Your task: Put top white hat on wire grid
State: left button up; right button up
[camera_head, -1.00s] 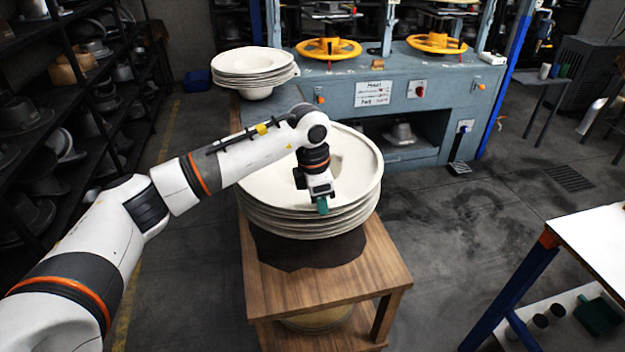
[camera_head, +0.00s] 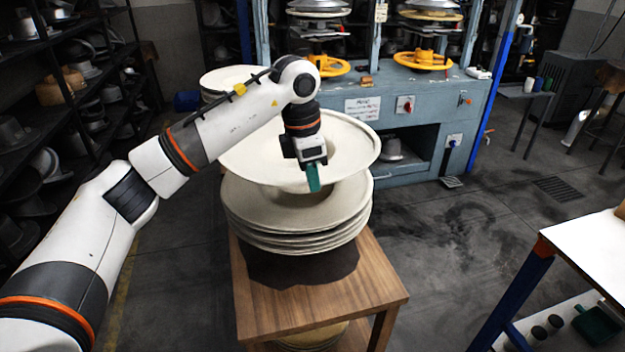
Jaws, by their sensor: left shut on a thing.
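The top white hat (camera_head: 352,150) is a wide, cream-white, brimmed shape in the middle of the head view. It is raised above a stack of similar white hats (camera_head: 300,232) on a small wooden table. My left gripper (camera_head: 314,181) is shut on the hat's near side, its teal fingertip pointing down. Part of the hat is hidden behind my left arm and gripper. My right gripper is not in view. I cannot make out a wire grid in this view.
The wooden table (camera_head: 290,310) carries a dark cloth under the stack. A blue-grey press (camera_head: 437,102) with yellow handwheels stands behind. Another hat stack (camera_head: 228,78) sits at back left. A white-topped table (camera_head: 594,240) stands at right, with open floor between.

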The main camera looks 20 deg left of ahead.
pick_arm(q)
grip_shut()
jog(key=shift+t+y, duration=0.3)
notch_tip(320, 180, up, 5)
jog(key=p, duration=0.2)
jog(key=shift+f+p, duration=0.2)
jog(key=shift+p, duration=0.15)
jog(key=shift+s+r, duration=0.15)
jog(key=shift+f, duration=0.2)
